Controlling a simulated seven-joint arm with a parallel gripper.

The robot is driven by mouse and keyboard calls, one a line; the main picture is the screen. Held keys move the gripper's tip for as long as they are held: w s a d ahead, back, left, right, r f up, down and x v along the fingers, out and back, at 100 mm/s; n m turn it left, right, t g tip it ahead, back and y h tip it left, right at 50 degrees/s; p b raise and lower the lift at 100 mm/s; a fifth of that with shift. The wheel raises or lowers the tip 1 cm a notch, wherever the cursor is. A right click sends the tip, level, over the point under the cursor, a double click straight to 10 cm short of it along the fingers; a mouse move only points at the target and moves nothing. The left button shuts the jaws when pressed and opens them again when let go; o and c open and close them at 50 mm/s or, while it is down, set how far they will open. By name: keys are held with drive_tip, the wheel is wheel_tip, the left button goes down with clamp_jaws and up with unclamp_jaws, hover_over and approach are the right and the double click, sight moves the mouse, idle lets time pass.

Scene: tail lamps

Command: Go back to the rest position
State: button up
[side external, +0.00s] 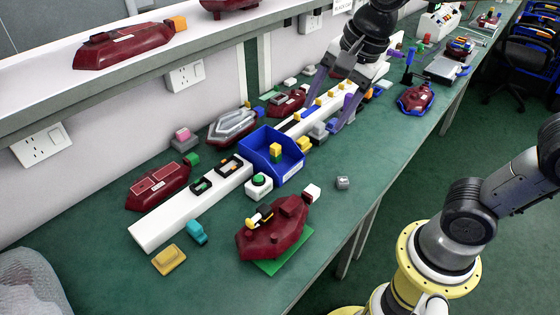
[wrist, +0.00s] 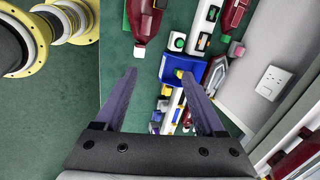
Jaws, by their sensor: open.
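My gripper (side external: 322,112) is open, its purple fingers wide apart, above the far part of the green bench. In the wrist view, my gripper (wrist: 158,74) has nothing between its fingers, and the blue bin lies beyond the right fingertip. A dark red tail lamp (side external: 285,235) with black, yellow and white parts sits on a green pad (side external: 290,258) near the bench's front edge, well away from my gripper. The lamp also shows at the top of the wrist view (wrist: 143,20).
A blue bin (side external: 290,168) holding yellow and green pieces stands behind a white button box with a green top (side external: 259,186). White rails (side external: 150,232) run along the bench. Several other red lamps lie near the wall. A shelf (side external: 60,95) overhangs at left.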

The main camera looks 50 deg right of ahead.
drive_tip(key=s+d+f+n+t, duration=0.1)
drive_tip(key=s+d+n, duration=0.1)
drive_tip(key=s+n, duration=0.4)
drive_tip(key=s+d+f+n, duration=0.2)
drive_tip(key=s+n, duration=0.4)
drive_tip(key=n, duration=0.4)
drive_tip(key=shift+f+n+t+h, duration=0.2)
drive_tip(key=shift+n+t+h, duration=0.1)
drive_tip(key=shift+t, duration=0.1)
drive_tip(key=shift+s+d, duration=0.1)
